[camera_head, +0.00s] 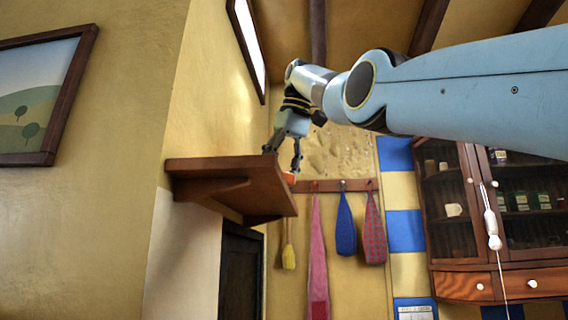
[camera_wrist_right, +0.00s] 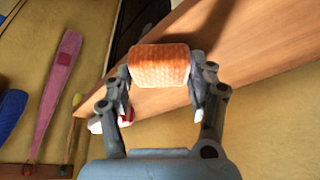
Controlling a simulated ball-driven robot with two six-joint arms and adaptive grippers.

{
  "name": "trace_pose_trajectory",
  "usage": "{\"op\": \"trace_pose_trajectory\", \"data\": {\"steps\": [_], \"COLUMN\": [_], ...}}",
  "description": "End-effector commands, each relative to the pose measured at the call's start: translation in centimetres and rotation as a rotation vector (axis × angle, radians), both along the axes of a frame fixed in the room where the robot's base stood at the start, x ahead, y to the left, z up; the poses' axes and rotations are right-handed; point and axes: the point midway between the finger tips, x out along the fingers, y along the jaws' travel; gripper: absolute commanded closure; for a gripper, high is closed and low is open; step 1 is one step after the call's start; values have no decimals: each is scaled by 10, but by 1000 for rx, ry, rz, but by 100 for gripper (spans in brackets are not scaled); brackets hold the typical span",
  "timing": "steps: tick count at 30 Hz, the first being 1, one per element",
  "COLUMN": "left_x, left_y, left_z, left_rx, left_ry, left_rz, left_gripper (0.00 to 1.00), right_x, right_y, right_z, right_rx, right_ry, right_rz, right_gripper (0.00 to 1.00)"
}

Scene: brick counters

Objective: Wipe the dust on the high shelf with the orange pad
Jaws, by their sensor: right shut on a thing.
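The high shelf (camera_head: 222,167) is a brown wooden board on brackets, fixed to the yellow wall. Its wooden surface also shows in the right wrist view (camera_wrist_right: 240,55). My right gripper (camera_head: 296,160) is at the shelf's right end and is shut on the orange pad (camera_wrist_right: 158,68). The textured pad sits between both fingers, in front of the board. A bit of the pad (camera_head: 290,178) shows at the shelf's edge in the head view. I cannot tell whether it touches the wood. I cannot make out dust; the shelf's top is mostly hidden from the head camera. My left gripper is out of view.
Behind the shelf, a peg rail (camera_head: 335,186) holds a pink cloth (camera_head: 318,255), a blue one (camera_head: 345,225) and a red checked one (camera_head: 374,230). A glass-fronted cabinet (camera_head: 450,265) hangs at the right. A pull cord (camera_head: 493,225) dangles before it.

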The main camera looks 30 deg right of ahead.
Motion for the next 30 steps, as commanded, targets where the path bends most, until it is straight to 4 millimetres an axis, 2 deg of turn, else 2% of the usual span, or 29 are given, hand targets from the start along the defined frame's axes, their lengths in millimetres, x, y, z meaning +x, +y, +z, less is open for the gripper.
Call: {"op": "trace_pose_trajectory", "data": {"steps": [6,11,21,30], "left_x": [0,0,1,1], "left_y": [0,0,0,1], "left_z": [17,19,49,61], "left_rx": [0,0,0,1], "left_ry": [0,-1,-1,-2], "left_rz": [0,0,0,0], "left_gripper": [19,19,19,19], "right_x": [11,14,29,36], "right_y": [18,22,45,54], "right_z": [-1,-4,0,0], "right_rx": [0,1,1,1], "right_ry": [6,7,9,8], "right_rz": [4,3,4,4], "right_gripper": [69,69,69,69]}}
